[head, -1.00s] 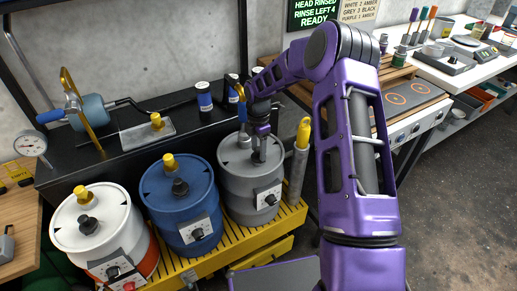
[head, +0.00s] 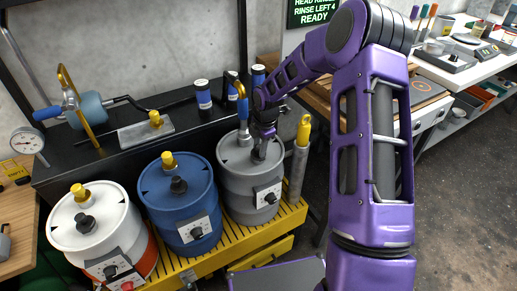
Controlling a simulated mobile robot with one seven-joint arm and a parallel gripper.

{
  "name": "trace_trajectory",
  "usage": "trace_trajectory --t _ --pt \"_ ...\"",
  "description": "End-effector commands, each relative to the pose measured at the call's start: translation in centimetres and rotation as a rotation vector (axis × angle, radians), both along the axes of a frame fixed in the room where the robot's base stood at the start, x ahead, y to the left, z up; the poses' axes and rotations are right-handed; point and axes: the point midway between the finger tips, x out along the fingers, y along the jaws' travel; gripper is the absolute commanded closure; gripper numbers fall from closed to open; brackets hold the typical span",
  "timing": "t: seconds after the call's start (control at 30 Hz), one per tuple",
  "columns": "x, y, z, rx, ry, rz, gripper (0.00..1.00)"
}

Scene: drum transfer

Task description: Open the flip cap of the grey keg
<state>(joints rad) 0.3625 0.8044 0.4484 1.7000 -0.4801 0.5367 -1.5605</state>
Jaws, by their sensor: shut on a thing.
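The grey keg (head: 238,190) stands at the right end of the row of drums in the head view, with a dial panel on its front. My gripper (head: 261,153) points down at the right part of the keg's lid. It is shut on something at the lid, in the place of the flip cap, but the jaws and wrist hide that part. I cannot tell whether the cap is raised. A grey fitting with a blue-handled tap (head: 242,108) stands on the lid just left of my gripper.
A blue drum (head: 178,205) and a white drum (head: 92,222) stand to the left on a yellow slatted pallet (head: 285,222). A grey cylinder with a yellow top (head: 299,160) stands close right of the keg. A black shelf behind holds several small containers.

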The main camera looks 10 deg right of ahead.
Motion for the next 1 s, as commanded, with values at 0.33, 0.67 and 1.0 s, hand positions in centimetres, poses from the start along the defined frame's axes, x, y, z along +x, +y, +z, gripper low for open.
trace_trajectory --t 0.33,0.67,1.0 --pt "-1.7 -0.6 -0.1 0.099 -0.307 -0.001 1.00" --pt "-3.1 -0.9 0.0 0.192 -0.586 0.001 1.00" --pt "-4.4 -1.4 -0.7 0.287 -0.873 -0.005 1.00"
